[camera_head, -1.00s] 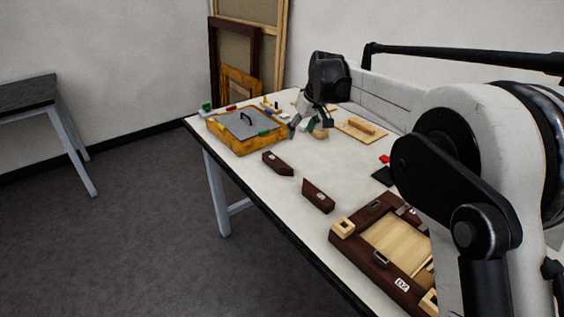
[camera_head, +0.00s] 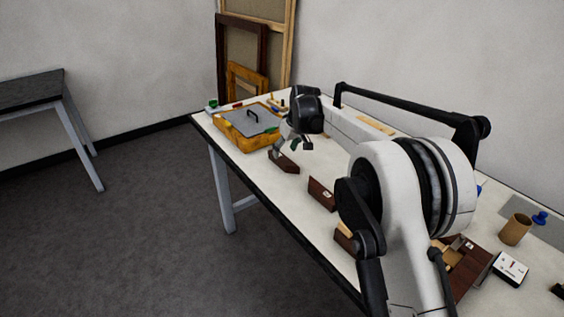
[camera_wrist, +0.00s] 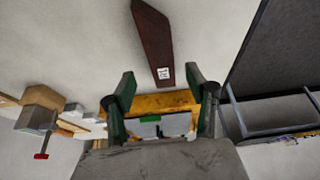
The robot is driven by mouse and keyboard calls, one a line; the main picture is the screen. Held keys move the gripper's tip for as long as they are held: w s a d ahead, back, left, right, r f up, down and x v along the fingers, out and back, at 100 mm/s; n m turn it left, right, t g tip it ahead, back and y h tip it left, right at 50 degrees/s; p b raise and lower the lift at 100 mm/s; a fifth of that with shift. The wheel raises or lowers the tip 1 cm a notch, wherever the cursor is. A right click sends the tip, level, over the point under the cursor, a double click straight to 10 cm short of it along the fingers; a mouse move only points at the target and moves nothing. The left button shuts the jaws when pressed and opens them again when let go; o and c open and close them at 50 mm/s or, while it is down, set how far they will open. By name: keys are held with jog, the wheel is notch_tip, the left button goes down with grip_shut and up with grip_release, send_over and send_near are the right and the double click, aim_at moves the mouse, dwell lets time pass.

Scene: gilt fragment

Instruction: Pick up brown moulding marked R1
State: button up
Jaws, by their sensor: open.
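A dark brown moulding (camera_head: 284,163) lies on the white table below my gripper. In the wrist view the brown moulding (camera_wrist: 153,38) lies ahead of the fingers, its end with a small white label near the gap between them; the marking is too small to read surely. My gripper (camera_wrist: 160,80) is open and empty, its two green-edged fingers apart, above the table. In the head view my gripper (camera_head: 286,149) hangs over that moulding and partly hides it. A second brown moulding (camera_head: 322,192) with a white label lies nearer, partly behind my arm.
A yellow wooden box (camera_head: 240,138) with a grey lid stands just left of the moulding. A brown frame (camera_head: 478,268), a tan cup (camera_head: 515,229) and a white card (camera_head: 510,268) are at the right. The table's front edge runs close to the mouldings.

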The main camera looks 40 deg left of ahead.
aim_at(282, 157)
jog(key=shift+x, duration=2.6)
jog(key=shift+s, duration=0.15)
jog(key=c, duration=1.3)
